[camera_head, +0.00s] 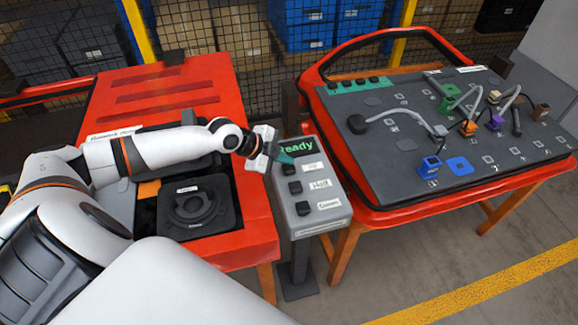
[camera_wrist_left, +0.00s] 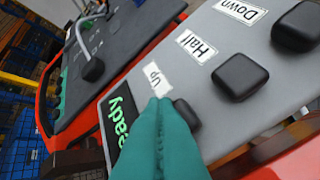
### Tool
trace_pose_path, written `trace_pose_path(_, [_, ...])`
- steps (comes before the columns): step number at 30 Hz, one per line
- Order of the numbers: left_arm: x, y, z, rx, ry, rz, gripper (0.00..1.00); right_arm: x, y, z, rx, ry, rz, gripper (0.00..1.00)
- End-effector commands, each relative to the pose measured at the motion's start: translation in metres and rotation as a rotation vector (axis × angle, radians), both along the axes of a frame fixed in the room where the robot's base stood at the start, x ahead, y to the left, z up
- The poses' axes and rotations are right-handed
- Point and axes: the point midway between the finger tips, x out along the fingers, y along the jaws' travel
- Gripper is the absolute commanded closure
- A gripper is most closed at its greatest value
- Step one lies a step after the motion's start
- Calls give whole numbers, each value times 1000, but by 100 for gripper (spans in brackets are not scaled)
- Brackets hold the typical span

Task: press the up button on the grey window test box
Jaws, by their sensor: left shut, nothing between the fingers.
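The grey window test box (camera_head: 322,222) stands on a post, with a green "Ready" display (camera_head: 297,147) above three black buttons in a column. The up button (camera_wrist_left: 187,114) is nearest the display and partly hidden behind my fingers. The halt button (camera_wrist_left: 240,77) and down button (camera_wrist_left: 298,26) are clear. My left gripper (camera_head: 286,157) is over the display end of the box, its teal fingers shut and empty. In the wrist view its fingertips (camera_wrist_left: 162,103) overlap the up button's edge; I cannot tell whether they touch it. My right gripper is out of view.
A red bench with a black speaker-like part (camera_head: 195,205) stands left of the box. A red-framed door panel (camera_head: 400,165) with connectors and cables lies on a stand to the right. A mesh fence (camera_head: 255,60) runs behind.

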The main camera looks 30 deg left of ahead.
Motion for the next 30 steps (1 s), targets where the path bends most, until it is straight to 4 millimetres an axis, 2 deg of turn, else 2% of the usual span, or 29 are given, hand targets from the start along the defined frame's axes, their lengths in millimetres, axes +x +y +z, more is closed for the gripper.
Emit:
trace_pose_path(6, [0, 0, -8, 0, 0, 0, 100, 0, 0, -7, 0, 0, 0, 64])
trace_pose_path(30, [0, 0, -13, 0, 0, 0, 100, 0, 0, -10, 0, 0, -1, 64])
